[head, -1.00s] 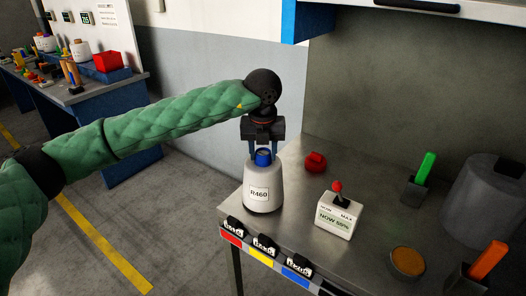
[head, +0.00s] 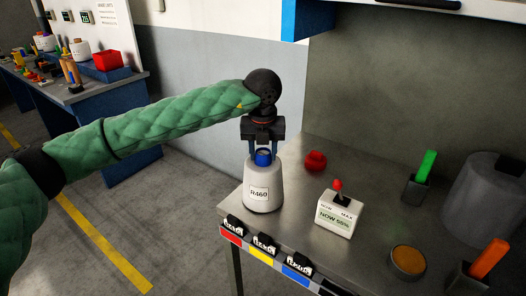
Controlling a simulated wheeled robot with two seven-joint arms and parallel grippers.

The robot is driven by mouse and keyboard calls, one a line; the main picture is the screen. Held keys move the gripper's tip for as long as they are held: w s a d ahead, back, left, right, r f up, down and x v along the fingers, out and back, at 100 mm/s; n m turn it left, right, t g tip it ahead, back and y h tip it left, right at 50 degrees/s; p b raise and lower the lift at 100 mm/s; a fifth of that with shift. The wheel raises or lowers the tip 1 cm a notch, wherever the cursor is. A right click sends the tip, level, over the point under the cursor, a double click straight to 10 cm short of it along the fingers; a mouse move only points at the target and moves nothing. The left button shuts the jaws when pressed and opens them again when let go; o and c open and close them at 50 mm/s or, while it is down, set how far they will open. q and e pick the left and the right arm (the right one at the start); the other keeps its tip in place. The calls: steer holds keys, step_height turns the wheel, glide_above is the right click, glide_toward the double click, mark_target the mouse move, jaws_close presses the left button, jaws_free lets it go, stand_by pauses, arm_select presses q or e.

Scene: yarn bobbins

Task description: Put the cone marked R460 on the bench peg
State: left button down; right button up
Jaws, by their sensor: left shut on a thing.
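The cone marked R460 (head: 261,185) is a pale grey cone with a white label and a blue top (head: 263,158). It is upright at the left edge of the metal bench (head: 300,178). My left gripper (head: 264,153) points down from above and is shut on the cone's blue top. I cannot tell whether the cone's base rests on the bench or on a peg, as no bench peg shows clearly. My right gripper is not in view.
A box with a red-knobbed lever (head: 335,218), a red object (head: 315,160), an amber disc (head: 408,262), a green-handled tool (head: 427,166), an orange-handled tool (head: 488,259) and a large grey drum (head: 485,205) stand on the bench. Labelled colour tags (head: 264,250) line its front edge.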

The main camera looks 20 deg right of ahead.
arm_select(q)
steer(key=shift+f+b, duration=0.25)
steer(key=shift+b, duration=0.1)
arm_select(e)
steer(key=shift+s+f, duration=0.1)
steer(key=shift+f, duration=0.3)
arm_select(q)
steer(key=c, duration=0.7)
jaws_free()
steer(key=r, duration=0.2)
steer(key=r+b, duration=0.1)
steer(key=r, duration=0.1)
steer(key=r+b, duration=0.1)
steer(key=r, duration=0.1)
steer(key=shift+s+a+r, duration=0.15)
steer(key=shift+s, duration=0.2)
steer(key=shift+s+r, duration=0.1)
steer(key=shift+r, duration=0.65)
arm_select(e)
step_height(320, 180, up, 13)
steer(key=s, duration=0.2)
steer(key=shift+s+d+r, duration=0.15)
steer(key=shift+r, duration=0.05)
